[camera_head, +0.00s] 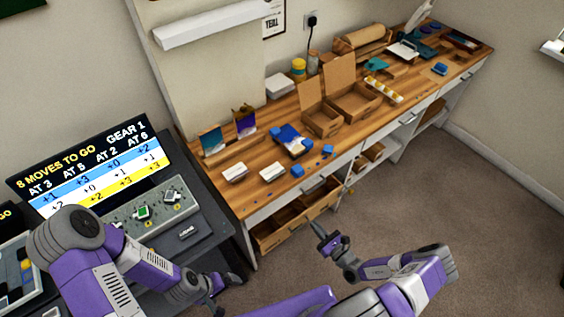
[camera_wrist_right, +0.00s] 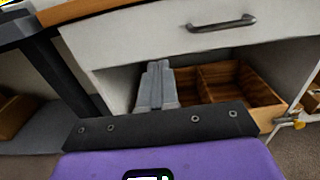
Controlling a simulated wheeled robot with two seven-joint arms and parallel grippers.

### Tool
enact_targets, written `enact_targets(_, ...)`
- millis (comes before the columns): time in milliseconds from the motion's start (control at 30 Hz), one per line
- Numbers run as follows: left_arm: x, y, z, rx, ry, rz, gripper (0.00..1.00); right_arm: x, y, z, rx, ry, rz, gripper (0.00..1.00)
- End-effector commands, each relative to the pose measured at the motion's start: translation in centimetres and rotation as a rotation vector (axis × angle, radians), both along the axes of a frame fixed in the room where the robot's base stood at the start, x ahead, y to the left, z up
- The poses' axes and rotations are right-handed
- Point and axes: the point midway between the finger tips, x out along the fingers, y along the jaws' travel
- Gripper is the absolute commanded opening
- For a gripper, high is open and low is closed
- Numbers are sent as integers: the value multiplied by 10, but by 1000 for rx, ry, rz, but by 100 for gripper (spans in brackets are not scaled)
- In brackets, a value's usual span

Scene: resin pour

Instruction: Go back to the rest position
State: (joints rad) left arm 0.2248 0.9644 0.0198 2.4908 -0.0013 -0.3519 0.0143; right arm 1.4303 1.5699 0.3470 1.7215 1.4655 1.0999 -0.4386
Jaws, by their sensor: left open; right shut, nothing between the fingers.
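My left gripper (camera_head: 228,282) is low in the head view, beside the front right corner of the dark console, with nothing seen in it. It is open, though its fingers are small here. My right gripper (camera_head: 317,228) is in front of the workbench, above the carpet and near the wooden drawer box under the bench. In the right wrist view its grey fingers (camera_wrist_right: 155,88) are together and empty, with the wooden box (camera_wrist_right: 240,88) behind them. Both arms are bent and purple.
The wooden workbench (camera_head: 255,188) carries open cardboard boxes (camera_head: 322,122), blue pieces and white blocks. A screen (camera_head: 95,165) and a control panel (camera_head: 150,212) stand at left. A white drawer front (camera_wrist_right: 170,32) is above my right fingers. Carpet (camera_head: 480,220) at right is clear.

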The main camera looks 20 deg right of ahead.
Motion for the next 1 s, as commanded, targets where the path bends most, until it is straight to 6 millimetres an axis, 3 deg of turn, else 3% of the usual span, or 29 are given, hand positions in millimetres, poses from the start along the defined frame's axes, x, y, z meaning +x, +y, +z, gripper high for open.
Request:
enact_targets(167,0,0,0,0,0,0,100,0,2,0,-1,1,7,0)
enact_targets(267,0,0,0,0,0,0,100,1,20,3,-12,9,86,0)
enact_targets(367,0,0,-1,0,0,0,100,-5,67,10,-49,37,291,0)
enact_targets(433,0,0,-1,0,0,0,100,-20,112,14,-110,67,510,0)
enact_targets(500,0,0,-2,0,0,0,100,-48,156,17,-214,101,773,0)
enact_targets(600,0,0,-3,0,0,0,100,-96,190,15,-412,133,1107,0)
enact_targets(700,0,0,-4,0,0,0,100,-135,197,12,-663,128,1382,0)
enact_targets(800,0,0,-5,0,0,0,100,-155,188,11,-952,74,1587,0)
enact_targets(1000,0,0,-7,0,0,0,100,-143,172,27,-1491,-168,1746,0)
